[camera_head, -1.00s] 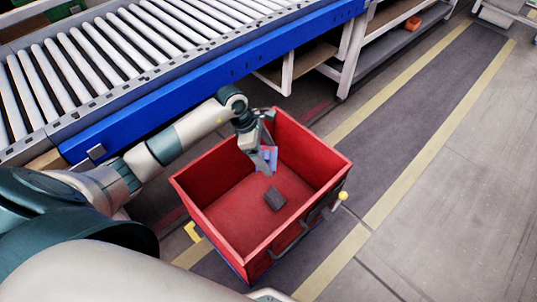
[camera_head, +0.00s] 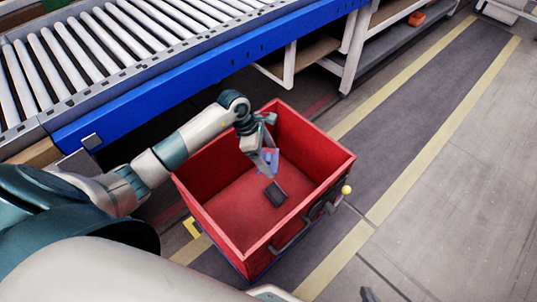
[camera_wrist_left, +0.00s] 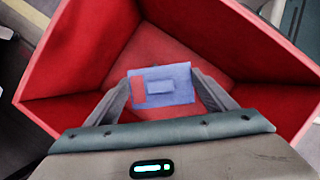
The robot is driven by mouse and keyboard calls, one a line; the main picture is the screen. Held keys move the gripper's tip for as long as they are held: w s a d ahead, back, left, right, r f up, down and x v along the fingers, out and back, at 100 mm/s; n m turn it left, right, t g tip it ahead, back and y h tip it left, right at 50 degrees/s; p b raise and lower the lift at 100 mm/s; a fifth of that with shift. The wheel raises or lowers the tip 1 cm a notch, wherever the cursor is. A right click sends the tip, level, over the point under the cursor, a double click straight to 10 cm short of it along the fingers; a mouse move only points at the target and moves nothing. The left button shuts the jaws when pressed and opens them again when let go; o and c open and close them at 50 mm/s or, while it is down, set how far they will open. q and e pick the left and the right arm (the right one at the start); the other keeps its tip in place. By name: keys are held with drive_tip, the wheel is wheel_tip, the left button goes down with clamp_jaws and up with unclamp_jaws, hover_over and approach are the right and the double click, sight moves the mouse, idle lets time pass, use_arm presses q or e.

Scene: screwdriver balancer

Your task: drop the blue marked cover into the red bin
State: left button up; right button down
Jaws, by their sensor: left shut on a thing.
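The blue cover (camera_wrist_left: 178,84) with a red patch on its left side shows in the left wrist view between the fingers of my left gripper (camera_wrist_left: 170,92). In the head view the cover (camera_head: 269,158) is small and partly hidden by the fingers. My left gripper (camera_head: 270,168) is shut on it and holds it inside the opening of the red bin (camera_head: 215,205), above the bin floor. A small dark tip (camera_head: 368,294) at the bottom edge of the head view looks like my right gripper; its jaws cannot be made out.
A dark grey rectangular shape (camera_head: 275,193) shows on the bin floor; I cannot tell whether it is a part or a shadow. A roller conveyor with a blue side rail (camera_head: 200,80) runs behind the bin. The striped floor to the right is clear.

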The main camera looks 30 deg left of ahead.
use_arm(q)
drive_tip(key=shift+f, duration=0.4)
use_arm(e)
drive_tip(key=shift+w+a+r, duration=0.15)
drive_tip(key=shift+a, duration=0.15)
use_arm(q)
drive_tip(key=o, duration=1.1)
drive_tip(key=shift+o, duration=0.2)
drive_tip(key=shift+r, duration=0.15)
drive_tip(key=p+v, duration=0.1)
drive_tip(key=v, duration=1.6)
use_arm(e)
drive_tip(key=shift+s+d+f, duration=0.15)
drive_tip(key=shift+d, duration=0.25)
drive_tip(key=shift+s+d+f, duration=0.15)
drive_tip(key=shift+d, duration=0.2)
drive_tip(key=shift+s, duration=0.3)
